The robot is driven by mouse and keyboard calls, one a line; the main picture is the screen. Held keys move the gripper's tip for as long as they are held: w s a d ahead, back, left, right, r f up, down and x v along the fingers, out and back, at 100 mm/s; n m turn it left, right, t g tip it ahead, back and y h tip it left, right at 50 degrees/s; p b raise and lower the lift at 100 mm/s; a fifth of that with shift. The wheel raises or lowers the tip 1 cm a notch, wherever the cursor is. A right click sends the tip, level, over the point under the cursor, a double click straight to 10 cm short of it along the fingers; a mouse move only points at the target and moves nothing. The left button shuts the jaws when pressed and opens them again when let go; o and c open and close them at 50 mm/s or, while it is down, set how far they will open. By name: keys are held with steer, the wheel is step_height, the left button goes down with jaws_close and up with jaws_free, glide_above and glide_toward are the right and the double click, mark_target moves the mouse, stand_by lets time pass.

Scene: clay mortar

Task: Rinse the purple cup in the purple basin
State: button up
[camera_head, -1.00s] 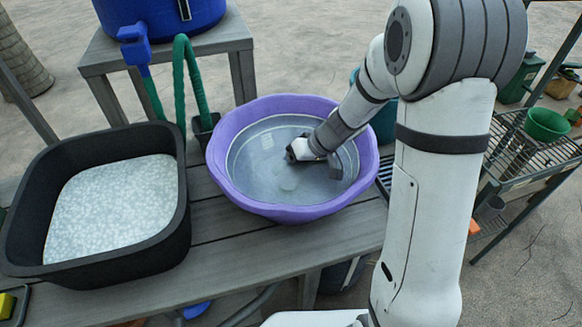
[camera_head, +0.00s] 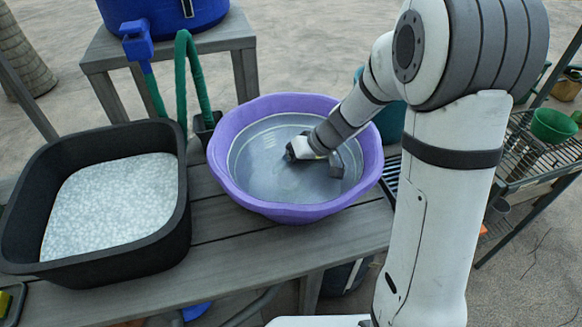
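The purple basin (camera_head: 228,187) stands on the grey slatted table and holds clear water (camera_head: 275,165). My arm reaches in from the right, and my gripper (camera_head: 318,170) is inside the basin, right of its middle, low at the water. The gripper's fingers are small and partly hidden by my wrist, so I cannot tell whether they are open or shut. I cannot make out the purple cup anywhere in view.
A black tub (camera_head: 182,215) filled with a whitish, bubbly surface stands left of the basin. A blue barrel (camera_head: 165,12) sits on a stand behind, with a blue tap (camera_head: 138,45) and a green hose (camera_head: 190,75). A wire rack (camera_head: 525,155) with a green bowl (camera_head: 553,125) is at the right.

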steer(key=shift+w+d, duration=0.25)
steer(key=shift+d, duration=0.7)
steer(key=shift+s+a+b, duration=0.2)
steer(key=shift+a+b, duration=0.15)
steer(key=shift+a, duration=0.3)
steer(key=shift+s+a+b, duration=0.15)
steer(key=shift+a+b, duration=0.2)
steer(key=shift+a, duration=0.3)
steer(key=shift+w+d+b, duration=0.2)
steer(key=shift+d, duration=0.45)
steer(key=shift+w+d+b, duration=0.15)
steer(key=shift+d, duration=0.5)
steer(key=shift+s+a+b, duration=0.2)
steer(key=shift+a+b, duration=0.05)
steer(key=shift+a, duration=0.4)
steer(key=shift+s+a+b, duration=0.15)
steer(key=shift+a+b, duration=0.05)
steer(key=shift+a, duration=0.4)
steer(key=shift+w+d+b, duration=0.15)
steer(key=shift+d+b, duration=0.2)
steer(key=shift+d, duration=0.3)
steer(key=shift+r, duration=0.1)
step_height(320, 180, up, 20)
steer(key=p, duration=1.2)
